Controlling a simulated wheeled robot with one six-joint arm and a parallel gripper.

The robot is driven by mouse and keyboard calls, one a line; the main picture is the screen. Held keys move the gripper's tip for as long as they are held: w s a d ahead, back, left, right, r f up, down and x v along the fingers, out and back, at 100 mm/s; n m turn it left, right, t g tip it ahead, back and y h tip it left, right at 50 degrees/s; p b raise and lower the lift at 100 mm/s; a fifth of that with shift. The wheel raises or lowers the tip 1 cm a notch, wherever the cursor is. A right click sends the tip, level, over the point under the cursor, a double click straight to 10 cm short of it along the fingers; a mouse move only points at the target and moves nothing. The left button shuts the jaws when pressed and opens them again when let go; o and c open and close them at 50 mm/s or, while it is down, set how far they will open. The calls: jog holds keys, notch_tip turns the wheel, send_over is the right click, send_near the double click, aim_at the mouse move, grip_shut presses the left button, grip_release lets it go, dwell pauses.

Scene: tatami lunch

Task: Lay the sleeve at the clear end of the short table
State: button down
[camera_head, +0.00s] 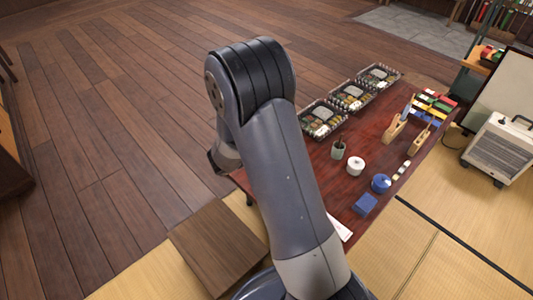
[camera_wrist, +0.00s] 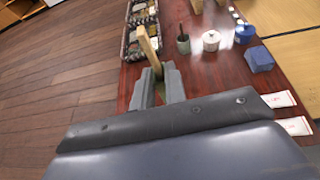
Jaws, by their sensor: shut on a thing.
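The short table is dark red lacquered wood (camera_head: 328,167), and its near end also shows in the wrist view (camera_wrist: 217,85). My gripper (camera_wrist: 157,78) is shut on a slim tan piece, likely the sleeve (camera_wrist: 148,43), which stands up tilted between the fingers above the table. In the head view my arm hides the gripper and the held piece. Two white slips with red marks lie at the table's right edge in the wrist view, one farther (camera_wrist: 279,99) and one nearer (camera_wrist: 296,126).
Bento trays (camera_head: 322,119) line the table's left edge. A green cup (camera_head: 338,150), white pot (camera_head: 356,166), blue round pot (camera_head: 381,184) and blue box (camera_head: 365,204) stand towards the right. Bare tabletop lies around the gripper. A wooden board (camera_head: 215,245) lies below at left.

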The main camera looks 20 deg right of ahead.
jog(key=s+d+f+m+g+y, duration=0.1)
jog(key=s+f+m+g+y, duration=0.2)
jog(key=m+g, duration=0.55)
jog(key=s+d+f+m+g+y, duration=0.1)
jog(key=s+f+m+g+y, duration=0.15)
jog(key=f+m+g, duration=0.5)
jog(key=w+a+f+m+y, duration=0.15)
jog(key=a+m+y, duration=0.35)
jog(key=m+y, duration=0.95)
jog(key=w+r+m+t+y+p, duration=0.1)
jog(key=w+r+m+t+y, duration=0.15)
jog(key=w+m+t, duration=0.6)
jog(key=w+r+m+t+y+p, duration=0.1)
jog(key=w+r+m+t, duration=0.2)
jog(key=w+m+t, duration=0.6)
jog(key=w+d+r+m+t+h, duration=0.3)
jog(key=w+d+m+t+h, duration=0.25)
jog(key=d, duration=0.25)
notch_tip(320, 180, down, 10)
jog(key=m+b, duration=0.1)
jog(key=b, duration=0.2)
jog(key=shift+s+r+h, duration=0.25)
jog(key=shift+h, duration=0.05)
jog(key=shift+f, duration=0.1)
